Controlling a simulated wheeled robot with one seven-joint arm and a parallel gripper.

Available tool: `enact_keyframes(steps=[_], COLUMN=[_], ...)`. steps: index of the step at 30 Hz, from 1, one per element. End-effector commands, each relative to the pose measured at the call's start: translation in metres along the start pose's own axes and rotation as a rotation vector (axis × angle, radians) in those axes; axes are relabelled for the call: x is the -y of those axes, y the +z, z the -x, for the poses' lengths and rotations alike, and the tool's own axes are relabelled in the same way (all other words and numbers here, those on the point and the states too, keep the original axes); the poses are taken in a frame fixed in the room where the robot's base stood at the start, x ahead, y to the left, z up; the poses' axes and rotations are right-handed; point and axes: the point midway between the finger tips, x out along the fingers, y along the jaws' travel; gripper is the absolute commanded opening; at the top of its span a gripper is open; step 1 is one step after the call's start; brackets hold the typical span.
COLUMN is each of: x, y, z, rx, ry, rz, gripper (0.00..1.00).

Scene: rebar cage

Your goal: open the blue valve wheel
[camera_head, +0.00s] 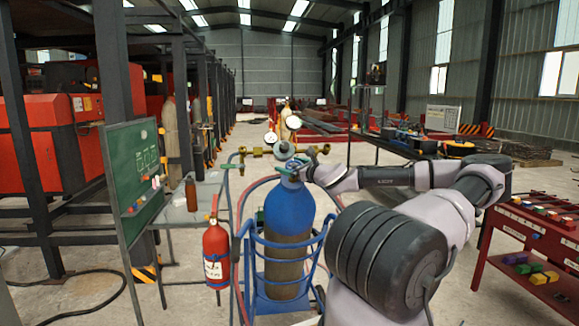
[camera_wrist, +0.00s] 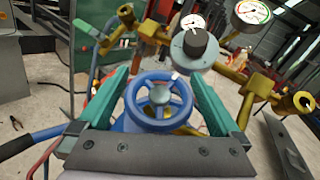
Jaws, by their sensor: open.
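The blue valve wheel (camera_wrist: 158,101) shows in the middle of the wrist view, a round spoked handwheel with a grey hub. My gripper (camera_wrist: 157,88) is open, with one green finger on each side of the wheel. I cannot tell whether either finger touches the rim. In the head view my gripper (camera_head: 296,162) is at the top of the blue gas cylinder (camera_head: 288,212). The wheel is too small and covered to make out there. The cylinder stands upright in a blue cart (camera_head: 262,268).
Brass regulator fittings (camera_wrist: 232,74) and a dark knob (camera_wrist: 195,42) sit just beyond the wheel, with a gauge (camera_wrist: 251,11). A red fire extinguisher (camera_head: 216,255) and a green chalkboard (camera_head: 133,172) stand left of the cart. A red workbench (camera_head: 530,245) stands at the right.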

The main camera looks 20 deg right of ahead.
Motion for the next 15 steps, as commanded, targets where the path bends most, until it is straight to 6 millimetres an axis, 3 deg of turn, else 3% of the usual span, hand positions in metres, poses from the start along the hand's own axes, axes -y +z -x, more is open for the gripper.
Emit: enact_keyframes(steps=[10,15], x=[0.0004,0.0002], y=[-0.0002,-0.0002], z=[-0.0044,-0.0043], rx=[0.000,0.000], ry=[-0.001,0.000], rz=[0.000,0.000], gripper=[1.00,0.35])
